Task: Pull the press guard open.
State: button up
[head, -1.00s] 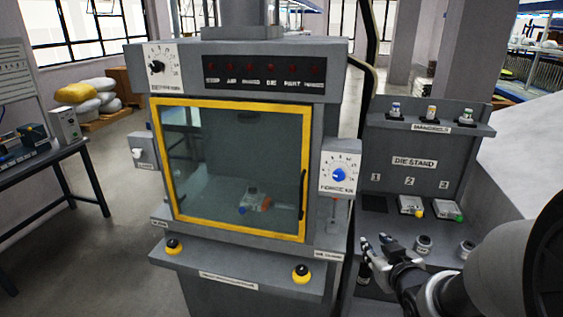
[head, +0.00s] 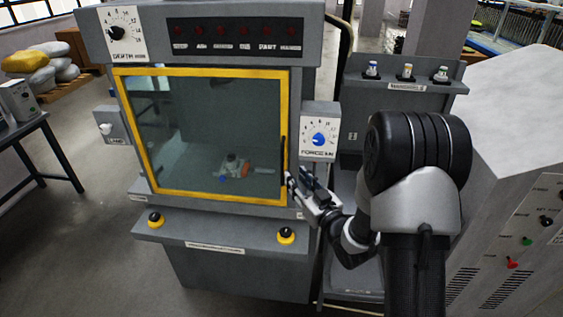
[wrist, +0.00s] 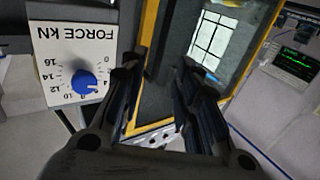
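The press guard (head: 205,197) is a clear pane in a yellow frame on the front of the grey press, and it looks closed. Its dark upright handle (head: 284,155) is at the frame's right edge. My gripper (head: 291,181) is beside the lower end of that handle; the head view does not show whether they touch. In the wrist view my gripper (wrist: 158,85) has its two fingers apart, with part of the yellow frame (wrist: 148,25) and a dark strip seen between and beyond them. I cannot make out the handle clearly there.
The force dial panel (head: 319,138) sticks out just right of the guard, close to my gripper; it also shows in the wrist view (wrist: 80,70). Two yellow-collared buttons are on the ledge (head: 215,235) below. A rack of small bottles (head: 405,82) stands behind my arm.

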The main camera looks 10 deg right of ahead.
aim_at(283, 162)
jog(key=x, duration=1)
jog(key=shift+b, duration=0.3)
grip_shut()
